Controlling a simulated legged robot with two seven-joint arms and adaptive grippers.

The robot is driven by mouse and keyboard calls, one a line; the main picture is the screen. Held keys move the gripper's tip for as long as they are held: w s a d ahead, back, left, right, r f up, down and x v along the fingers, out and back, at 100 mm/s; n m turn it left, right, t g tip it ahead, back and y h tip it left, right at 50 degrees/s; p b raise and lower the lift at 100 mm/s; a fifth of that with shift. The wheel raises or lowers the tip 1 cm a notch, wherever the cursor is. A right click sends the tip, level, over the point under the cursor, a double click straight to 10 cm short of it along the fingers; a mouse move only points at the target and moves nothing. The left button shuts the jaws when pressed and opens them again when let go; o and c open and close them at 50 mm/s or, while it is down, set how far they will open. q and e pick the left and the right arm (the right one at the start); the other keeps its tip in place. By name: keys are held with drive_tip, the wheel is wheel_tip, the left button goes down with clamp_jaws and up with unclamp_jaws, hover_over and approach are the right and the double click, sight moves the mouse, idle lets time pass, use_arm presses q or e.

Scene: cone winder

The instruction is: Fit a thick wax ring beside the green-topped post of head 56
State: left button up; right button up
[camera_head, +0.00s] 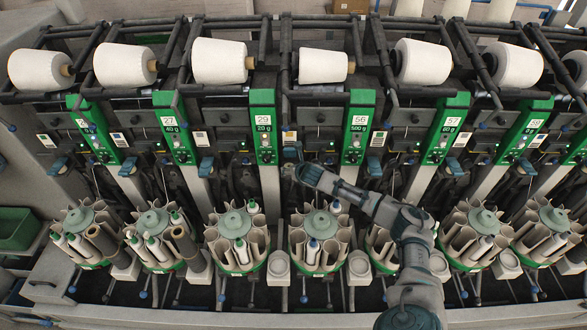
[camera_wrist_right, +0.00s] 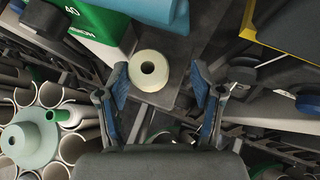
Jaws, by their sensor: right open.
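The green-topped post of head 56 (camera_head: 358,128) stands right of centre in the head view, its label reading 56 and 500 g. My right gripper (camera_head: 291,168) is left of it, in front of the gap between posts 29 and 56. In the wrist view the right gripper (camera_wrist_right: 163,90) is open. A thick cream wax ring (camera_wrist_right: 147,70) shows between and beyond its fingertips, with its dark hole facing the camera. Whether the fingers touch it I cannot tell, but they look apart from it. The ring is not discernible in the head view. My left gripper is not in view.
Post 29 (camera_head: 264,128) stands left of my gripper. White yarn cones (camera_head: 322,66) line the top. Round tube magazines (camera_head: 320,228) stand below, with small white cups (camera_head: 278,264) between them. In the wrist view, a magazine (camera_wrist_right: 32,140) is close at left and a yellow-edged part (camera_wrist_right: 280,30) at upper right.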

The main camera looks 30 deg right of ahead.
drive_tip(key=shift+a+r, duration=0.2)
drive_tip(key=v, duration=1.2)
drive_tip(key=shift+a, duration=0.15)
drive_tip(key=shift+a+r, duration=0.15)
drive_tip(key=shift+a, duration=0.1)
